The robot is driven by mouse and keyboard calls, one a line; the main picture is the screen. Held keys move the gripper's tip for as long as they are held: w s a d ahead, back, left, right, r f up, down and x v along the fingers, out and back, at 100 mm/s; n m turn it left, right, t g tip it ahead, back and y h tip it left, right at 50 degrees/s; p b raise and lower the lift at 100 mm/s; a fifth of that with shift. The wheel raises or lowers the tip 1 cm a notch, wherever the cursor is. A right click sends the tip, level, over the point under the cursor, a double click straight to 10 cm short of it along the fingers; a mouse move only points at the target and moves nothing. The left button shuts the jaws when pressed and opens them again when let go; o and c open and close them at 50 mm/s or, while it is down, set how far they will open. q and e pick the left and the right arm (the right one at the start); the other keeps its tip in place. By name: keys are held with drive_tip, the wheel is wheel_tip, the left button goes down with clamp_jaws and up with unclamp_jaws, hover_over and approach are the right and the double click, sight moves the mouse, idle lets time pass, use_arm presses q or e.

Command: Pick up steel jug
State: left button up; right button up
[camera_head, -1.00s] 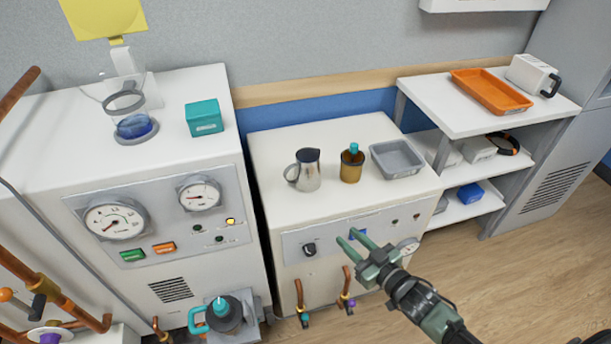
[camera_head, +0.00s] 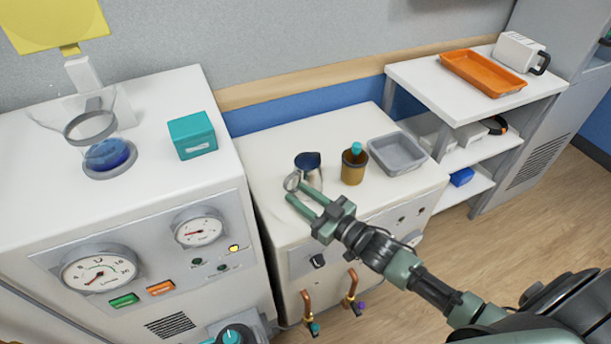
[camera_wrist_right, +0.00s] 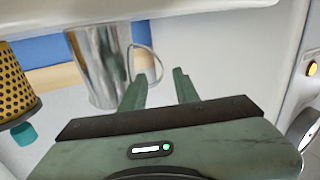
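The steel jug (camera_head: 312,167) stands upright on top of the low white cabinet (camera_head: 262,162). Its loop handle (camera_head: 291,181) is on its left side in the head view. My left gripper is not in view.
A taller gauge cabinet (camera_head: 145,195) with a teal box (camera_head: 193,135) stands left. An orange tray (camera_head: 483,72) lies on the shelf at right.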

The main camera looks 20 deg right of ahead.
sight(286, 186)
drive_tip(key=x, duration=0.4)
drive_tip(key=shift+a+f, duration=0.15)
drive_tip(key=shift+f, duration=0.05)
drive_tip(key=shift+w+a, duration=0.15)
drive_tip(key=shift+w, duration=0.1)
clamp_jaws()
use_arm(q)
drive_tip(key=shift+w+r, duration=0.25)
drive_tip(key=shift+w, duration=0.2)
drive_tip(key=shift+s, duration=0.2)
drive_tip(key=shift+d, duration=0.1)
use_arm(e)
drive_tip(key=shift+r, duration=0.1)
